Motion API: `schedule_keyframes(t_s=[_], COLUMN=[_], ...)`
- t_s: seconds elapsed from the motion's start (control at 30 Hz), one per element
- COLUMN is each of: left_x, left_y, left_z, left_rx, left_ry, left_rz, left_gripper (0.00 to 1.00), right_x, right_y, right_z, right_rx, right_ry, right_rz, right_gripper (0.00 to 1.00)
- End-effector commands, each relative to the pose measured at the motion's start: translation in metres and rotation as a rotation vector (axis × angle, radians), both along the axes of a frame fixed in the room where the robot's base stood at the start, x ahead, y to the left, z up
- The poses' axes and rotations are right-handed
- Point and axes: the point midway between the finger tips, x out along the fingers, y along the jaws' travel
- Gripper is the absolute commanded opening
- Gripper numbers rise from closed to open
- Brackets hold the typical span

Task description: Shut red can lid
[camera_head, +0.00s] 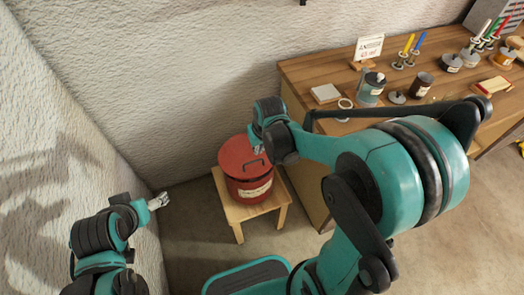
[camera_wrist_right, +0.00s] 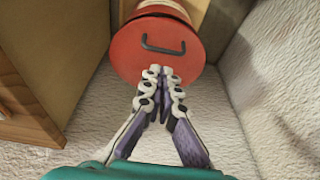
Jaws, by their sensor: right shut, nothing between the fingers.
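The red can (camera_head: 250,190) stands upright on a small wooden stool and has a pale label on its side. Its round red lid (camera_head: 236,155) with a dark handle covers the top; I cannot tell whether it is fully seated. In the right wrist view the lid (camera_wrist_right: 148,62) faces the camera, its handle above the fingertips. My right gripper (camera_head: 258,149) is over the lid's far side, partly hidden by its own wrist. In the wrist view its fingers (camera_wrist_right: 165,72) are together and empty, overlapping the lid's near edge. My left gripper (camera_head: 159,202) is left of the stool, away from the can; its finger gap is unclear.
The wooden stool (camera_head: 236,214) stands near the wall corner. A wooden workbench (camera_head: 304,72) on the right holds jars, brushes, a sign (camera_head: 369,48) and a pale block (camera_head: 325,93). My right arm reaches across in front of the bench. Floor is clear left of the stool.

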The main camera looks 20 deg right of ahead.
Motion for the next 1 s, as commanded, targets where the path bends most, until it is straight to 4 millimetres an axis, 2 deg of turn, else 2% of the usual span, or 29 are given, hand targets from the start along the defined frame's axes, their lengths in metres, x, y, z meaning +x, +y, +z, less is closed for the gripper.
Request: schedule_keyframes(t_s=[0.03, 0.1, 0.2, 0.3, 0.47, 0.8, 1.0], left_x=[0.000, 0.000, 0.000, 0.000, 0.000, 0.000, 0.000], left_y=[0.000, 0.000, 0.000, 0.000, 0.000, 0.000, 0.000], left_z=[0.023, 0.033, 0.040, 0.038, 0.028, 0.000, -0.013], left_rx=[0.000, 0.000, 0.000, 0.000, 0.000, 0.000, 0.000], left_ry=[0.000, 0.000, 0.000, 0.000, 0.000, 0.000, 0.000], left_rz=[0.000, 0.000, 0.000, 0.000, 0.000, 0.000, 0.000], left_gripper=[0.83, 0.83, 0.83, 0.83, 0.83, 0.83, 0.83], right_x=[0.014, 0.024, 0.031, 0.033, 0.034, 0.037, 0.038], right_y=[0.006, 0.012, 0.017, 0.019, 0.019, 0.021, 0.021], right_z=[0.027, 0.042, 0.053, 0.051, 0.028, -0.045, -0.075], right_rx=[-0.004, -0.011, -0.018, -0.021, -0.021, -0.021, -0.021], right_ry=[0.057, 0.125, 0.186, 0.208, 0.209, 0.207, 0.206], right_rz=[0.007, 0.010, 0.012, 0.011, 0.011, 0.011, 0.011], right_gripper=[0.00, 0.00, 0.00, 0.00, 0.00, 0.00, 0.00])
